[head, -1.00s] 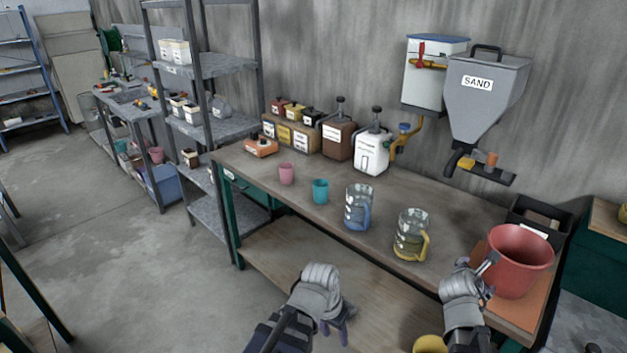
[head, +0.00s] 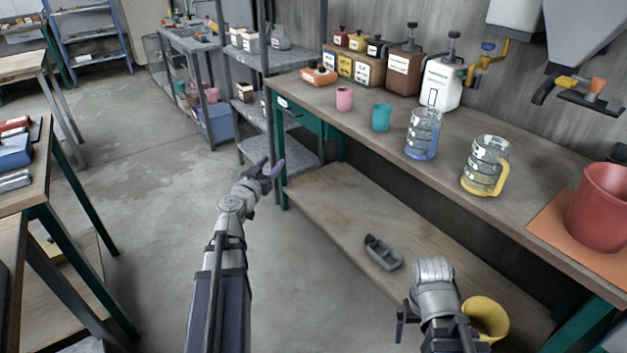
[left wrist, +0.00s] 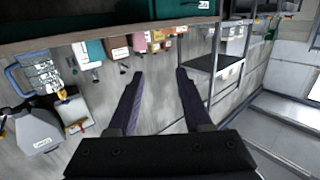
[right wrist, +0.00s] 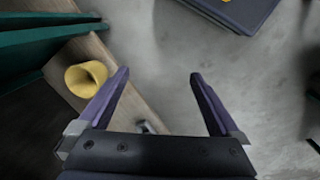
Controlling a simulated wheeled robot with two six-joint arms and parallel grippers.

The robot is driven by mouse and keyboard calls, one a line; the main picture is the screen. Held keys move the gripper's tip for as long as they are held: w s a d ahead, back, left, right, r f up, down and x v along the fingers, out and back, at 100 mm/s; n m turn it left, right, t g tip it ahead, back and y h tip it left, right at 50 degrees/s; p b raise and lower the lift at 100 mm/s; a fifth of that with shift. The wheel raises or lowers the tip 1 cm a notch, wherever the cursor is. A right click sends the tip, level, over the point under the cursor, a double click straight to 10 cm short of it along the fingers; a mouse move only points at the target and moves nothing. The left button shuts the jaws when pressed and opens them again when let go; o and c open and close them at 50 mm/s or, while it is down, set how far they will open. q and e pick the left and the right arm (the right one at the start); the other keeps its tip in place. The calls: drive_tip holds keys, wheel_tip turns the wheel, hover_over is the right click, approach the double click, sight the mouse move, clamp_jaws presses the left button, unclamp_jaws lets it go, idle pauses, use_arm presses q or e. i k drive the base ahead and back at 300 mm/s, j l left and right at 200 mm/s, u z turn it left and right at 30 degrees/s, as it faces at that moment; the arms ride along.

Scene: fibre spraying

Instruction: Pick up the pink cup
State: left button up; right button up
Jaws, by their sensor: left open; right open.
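The pink cup (head: 344,98) stands upright on the workbench top (head: 455,135), near its left end, with a teal cup (head: 381,117) to its right. My left gripper (head: 268,172) is open and empty in front of the bench's left end, lower than the cup and apart from it. In the left wrist view its two fingers (left wrist: 158,88) are spread with nothing between them. My right gripper (head: 412,306) is low in front of the bench, near a yellow cup (head: 486,318). In the right wrist view its fingers (right wrist: 160,85) are open and empty.
Two glass jugs, one with a blue handle (head: 423,133) and one with a yellow handle (head: 486,165), stand right of the cups. A red bucket (head: 600,207) is further right. A grey shelf (head: 270,60) adjoins the bench's left end. Another table (head: 30,165) stands at left, with open floor between.

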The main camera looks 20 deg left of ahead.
sight(344, 94)
drive_tip(key=i+j+z, duration=0.2)
drive_tip(key=j, duration=0.15)
drive_tip(key=i+j+z, duration=0.15)
drive_tip(key=j, duration=0.2)
drive_tip(key=i+j+z, duration=0.2)
drive_tip(key=j, duration=0.15)
drive_tip(key=i+j+z, duration=0.2)
drive_tip(key=j, duration=0.2)
drive_tip(key=j+z, duration=0.15)
drive_tip(key=j, duration=0.25)
drive_tip(key=i, duration=0.05)
